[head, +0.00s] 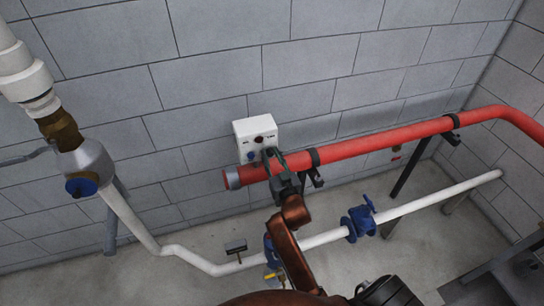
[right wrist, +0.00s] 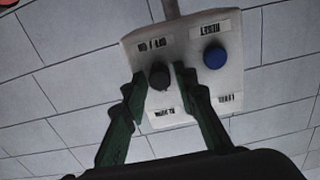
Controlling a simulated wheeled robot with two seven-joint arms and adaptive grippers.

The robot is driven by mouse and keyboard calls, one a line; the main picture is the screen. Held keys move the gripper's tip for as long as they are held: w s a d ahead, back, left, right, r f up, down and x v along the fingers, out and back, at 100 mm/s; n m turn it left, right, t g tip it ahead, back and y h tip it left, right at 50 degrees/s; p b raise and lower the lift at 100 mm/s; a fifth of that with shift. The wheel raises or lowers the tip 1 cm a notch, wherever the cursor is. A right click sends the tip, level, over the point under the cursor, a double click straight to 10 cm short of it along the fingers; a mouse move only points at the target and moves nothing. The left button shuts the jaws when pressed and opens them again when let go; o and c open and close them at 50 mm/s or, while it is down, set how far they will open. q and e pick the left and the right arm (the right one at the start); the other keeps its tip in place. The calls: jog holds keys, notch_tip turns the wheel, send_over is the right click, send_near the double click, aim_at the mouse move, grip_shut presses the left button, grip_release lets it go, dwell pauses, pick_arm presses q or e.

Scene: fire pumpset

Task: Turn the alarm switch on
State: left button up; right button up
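The white alarm box (head: 256,136) is mounted on the grey block wall, above the end of the red pipe. In the right wrist view its face (right wrist: 190,45) shows upside down, with a black round switch knob (right wrist: 159,76), a blue button (right wrist: 214,57) and small labels. My right gripper (head: 270,156) is at the lower front of the box. In the right wrist view its two green fingers (right wrist: 158,82) are apart, one on each side of the black knob. Whether either finger touches the knob, I cannot tell. My left gripper is not in view.
A thick red pipe (head: 390,139) runs along the wall right beside and below my right gripper. A white pipe with a blue valve (head: 360,222) runs lower down. A large white pipe fitting (head: 88,160) stands at the left. The wall above the box is clear.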

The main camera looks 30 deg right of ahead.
grip_shut()
dwell(0.3)
dwell(0.3)
jog(key=shift+r+n+p, duration=0.15)
jog(key=shift+n+p, duration=0.55)
jog(key=shift+n, duration=0.1)
jog(key=shift+n+p, duration=0.8)
jog(key=shift+n, duration=0.4)
jog(key=n+p, duration=0.1)
jog(key=n, duration=0.2)
jog(key=shift+n+p, duration=0.3)
jog(key=n+p, duration=0.1)
jog(key=n, duration=0.3)
jog(key=shift+n, duration=0.3)
